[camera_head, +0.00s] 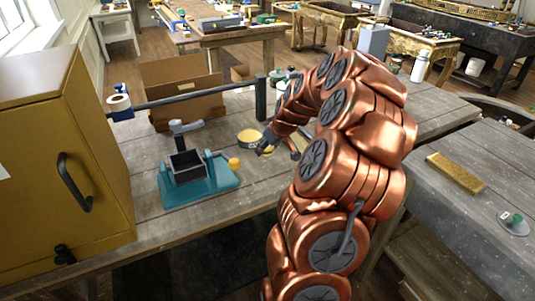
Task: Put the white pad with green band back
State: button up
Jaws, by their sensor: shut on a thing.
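My gripper (267,148) is small and dark at the end of my copper arm, low over the middle of the grey workbench (225,205). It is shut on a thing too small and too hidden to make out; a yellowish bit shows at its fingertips. A round tin (250,138) with a yellow top and a dark band stands just behind and left of it. I cannot clearly make out a white pad with a green band. My arm hides part of the bench to the right.
A teal fixture (208,189) with a dark open box and yellow knob stands left of my gripper. Behind are a cardboard box (180,75) and a dark rail (190,97). A yellow cabinet (65,165) stands left. A gold bar (455,173) and a green-knobbed plate (514,224) lie right.

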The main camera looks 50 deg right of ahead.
aim_at(268, 155)
jog(key=shift+w+d, duration=0.1)
jog(key=shift+d, duration=0.05)
notch_tip(268, 155, down, 3)
jog(key=shift+r+p, duration=0.1)
jog(key=shift+p, duration=0.85)
jog(key=shift+f, duration=0.4)
jog(key=shift+f, duration=0.15)
jog(key=o, duration=1.1)
jog(key=shift+s+r, duration=0.25)
jog(key=shift+r, duration=0.4)
jog(key=b+v, duration=0.3)
jog(key=v, duration=0.8)
jog(key=shift+b, duration=0.4)
